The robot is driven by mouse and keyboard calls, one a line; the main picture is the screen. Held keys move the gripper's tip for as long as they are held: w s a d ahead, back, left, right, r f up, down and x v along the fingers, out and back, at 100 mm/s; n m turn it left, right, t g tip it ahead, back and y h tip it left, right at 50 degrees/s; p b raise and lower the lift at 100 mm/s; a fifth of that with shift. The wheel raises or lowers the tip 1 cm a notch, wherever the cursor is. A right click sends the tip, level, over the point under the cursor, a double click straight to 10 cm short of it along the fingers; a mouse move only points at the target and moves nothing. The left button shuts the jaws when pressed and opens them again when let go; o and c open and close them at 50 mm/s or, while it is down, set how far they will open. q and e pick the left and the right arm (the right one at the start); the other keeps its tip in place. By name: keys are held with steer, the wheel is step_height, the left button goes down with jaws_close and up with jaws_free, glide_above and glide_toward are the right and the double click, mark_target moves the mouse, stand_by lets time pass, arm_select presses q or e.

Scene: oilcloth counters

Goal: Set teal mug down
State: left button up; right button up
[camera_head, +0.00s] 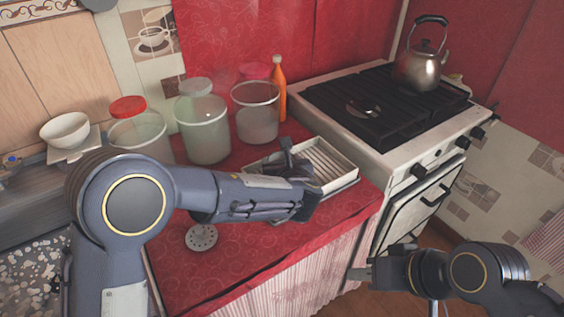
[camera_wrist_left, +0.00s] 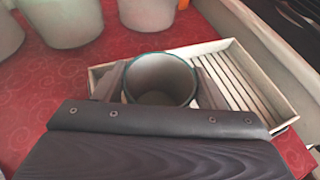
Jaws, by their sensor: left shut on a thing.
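My left gripper (camera_head: 300,180) is over the near-left part of a pale slatted wooden tray (camera_head: 326,160) on the red counter. In the left wrist view its two fingers are shut on the teal mug (camera_wrist_left: 160,72), one on each side. The mug is upright, with a teal rim and a greyish, empty-looking inside. It is at the left part of the tray (camera_wrist_left: 238,82); I cannot tell whether its base touches the slats. In the head view the gripper hides the mug. My right gripper (camera_head: 360,272) is low at the right, away from the counter; its finger opening is unclear.
Several clear jars, one (camera_head: 202,128) with a pale lid, and an orange bottle (camera_head: 279,88) stand behind the tray. A stove (camera_head: 390,100) with a kettle (camera_head: 421,68) is at the right. A round perforated metal disc (camera_head: 201,237) lies on the front counter, which is otherwise mostly clear.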

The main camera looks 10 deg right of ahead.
arm_select(q)
steer(key=shift+f, duration=0.1)
steer(key=o, duration=1.2)
steer(key=shift+r, duration=0.3)
steer(key=v, duration=1.2)
steer(key=shift+f, duration=0.1)
